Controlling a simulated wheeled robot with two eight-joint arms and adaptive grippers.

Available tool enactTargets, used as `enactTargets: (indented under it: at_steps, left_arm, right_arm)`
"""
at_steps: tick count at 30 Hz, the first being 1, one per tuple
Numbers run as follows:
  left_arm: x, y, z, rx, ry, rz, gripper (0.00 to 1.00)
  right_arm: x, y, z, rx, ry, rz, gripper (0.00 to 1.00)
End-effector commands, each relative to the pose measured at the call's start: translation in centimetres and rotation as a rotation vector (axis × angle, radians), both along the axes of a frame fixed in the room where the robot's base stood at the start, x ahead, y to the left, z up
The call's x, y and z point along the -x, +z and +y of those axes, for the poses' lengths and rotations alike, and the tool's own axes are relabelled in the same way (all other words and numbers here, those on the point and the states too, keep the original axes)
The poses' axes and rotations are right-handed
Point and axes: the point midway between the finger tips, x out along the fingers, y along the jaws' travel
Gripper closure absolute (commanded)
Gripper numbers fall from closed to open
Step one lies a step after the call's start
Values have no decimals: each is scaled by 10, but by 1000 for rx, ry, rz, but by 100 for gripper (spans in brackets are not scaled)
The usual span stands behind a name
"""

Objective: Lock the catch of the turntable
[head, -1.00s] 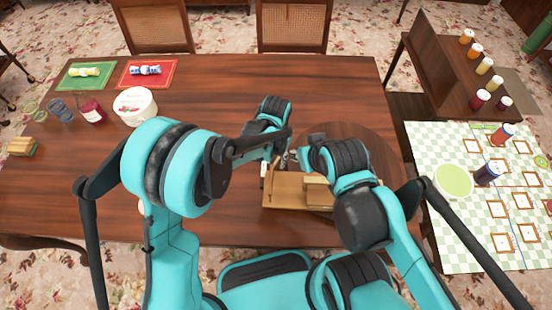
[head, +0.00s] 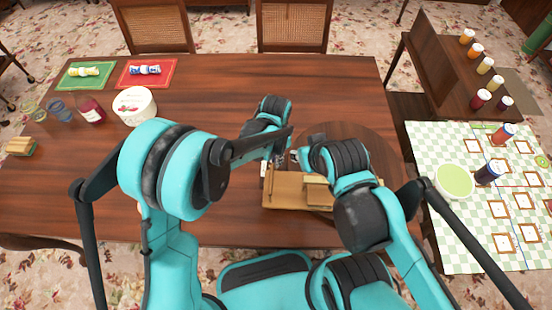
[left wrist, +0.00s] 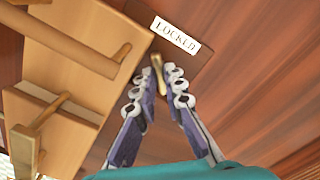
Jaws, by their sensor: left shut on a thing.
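The turntable (head: 375,143) is a round dark wood disc at the table's right end, partly hidden by my arms. In the left wrist view a small brass catch (left wrist: 158,62) stands just below a white label reading LOCKED (left wrist: 175,35). My left gripper (left wrist: 160,78) is shut on the catch, one fingertip on each side. In the head view my left gripper (head: 281,160) is small and partly covered by its arm. My right arm reaches over the turntable; its fingers are too hidden to read.
A tan wooden piece (head: 284,198) with handles lies close to both arms; its handle (left wrist: 75,42) is beside my left fingers. A white tub (head: 135,107) and jars stand at the left. A checked cloth (head: 455,225) with a bowl lies at the right.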

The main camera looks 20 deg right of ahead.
Motion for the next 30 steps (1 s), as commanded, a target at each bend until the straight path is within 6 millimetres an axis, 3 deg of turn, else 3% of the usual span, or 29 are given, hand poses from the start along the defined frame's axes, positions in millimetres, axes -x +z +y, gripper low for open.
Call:
enactTargets:
  at_steps: [18, 30]
  left_arm:
    - [0, 0, 0, 1, -549, 0, 100]
    - [0, 0, 0, 1, -733, 0, 100]
  right_arm:
    - [0, -6, 0, 0, 0, 0, 69]
    - [0, -8, 0, 0, 0, 0, 69]
